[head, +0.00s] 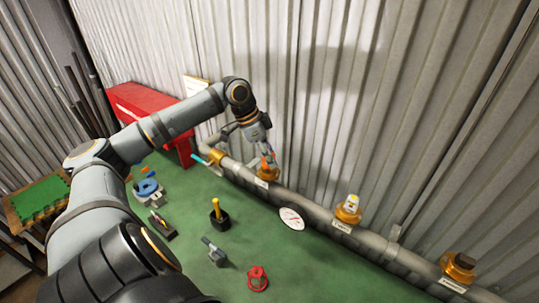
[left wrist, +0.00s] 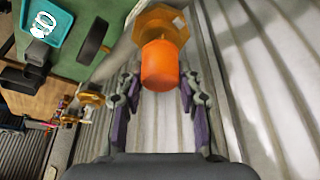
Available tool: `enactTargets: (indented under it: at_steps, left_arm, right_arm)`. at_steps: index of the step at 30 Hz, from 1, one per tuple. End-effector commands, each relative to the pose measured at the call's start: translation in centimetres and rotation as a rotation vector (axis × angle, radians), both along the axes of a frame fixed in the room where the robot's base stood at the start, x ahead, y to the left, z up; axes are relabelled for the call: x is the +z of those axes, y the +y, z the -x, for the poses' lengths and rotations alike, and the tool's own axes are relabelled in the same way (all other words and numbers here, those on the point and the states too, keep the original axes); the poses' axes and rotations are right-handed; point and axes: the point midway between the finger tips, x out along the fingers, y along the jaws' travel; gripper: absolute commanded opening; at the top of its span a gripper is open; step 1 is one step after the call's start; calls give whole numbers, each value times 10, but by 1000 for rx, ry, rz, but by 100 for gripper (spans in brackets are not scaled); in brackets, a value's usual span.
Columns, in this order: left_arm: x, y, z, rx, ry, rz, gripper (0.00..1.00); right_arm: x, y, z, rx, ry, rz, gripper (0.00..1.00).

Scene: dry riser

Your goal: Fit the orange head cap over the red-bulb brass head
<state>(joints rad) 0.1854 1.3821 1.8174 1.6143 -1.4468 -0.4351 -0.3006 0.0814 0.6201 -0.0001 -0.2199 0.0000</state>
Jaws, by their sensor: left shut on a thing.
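The orange head cap (left wrist: 160,66) is between the fingertips of my left gripper (left wrist: 159,88) in the left wrist view. In the head view the gripper (head: 264,154) points down at the pipe, with a little of the orange showing at its tips. A brass head (head: 268,173) on the pipe is directly below; its hexagonal body (left wrist: 160,24) shows just beyond the cap in the left wrist view. The cap overlaps the brass head in view; I cannot tell whether it is seated or just above. No red bulb is visible there. My right gripper is not in view.
The grey pipe (head: 318,212) runs along the corrugated wall and carries other brass heads, one with a pale top (head: 348,208), one with a dark top (head: 460,263). A cyan-lever valve (head: 200,158) is left of the gripper. Tools and a red flanged part (head: 257,279) lie on the green bench.

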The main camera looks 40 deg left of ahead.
Motion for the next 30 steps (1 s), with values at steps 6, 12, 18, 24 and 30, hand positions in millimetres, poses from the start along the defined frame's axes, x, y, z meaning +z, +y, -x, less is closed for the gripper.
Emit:
enactTargets:
  at_steps: [6,12,18,24,30]
  left_arm:
    - [-4,0,0,0,0,0,43]
    - [-4,0,0,0,0,0,62]
    - [-4,0,0,0,-1,1,62]
    - [16,-1,-2,0,-7,3,62]
    - [57,-1,-2,-1,-10,5,62]
  right_arm:
    - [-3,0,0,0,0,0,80]
    - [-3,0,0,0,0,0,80]
    - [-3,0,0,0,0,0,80]
    - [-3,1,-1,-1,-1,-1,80]
    - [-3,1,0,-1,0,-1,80]
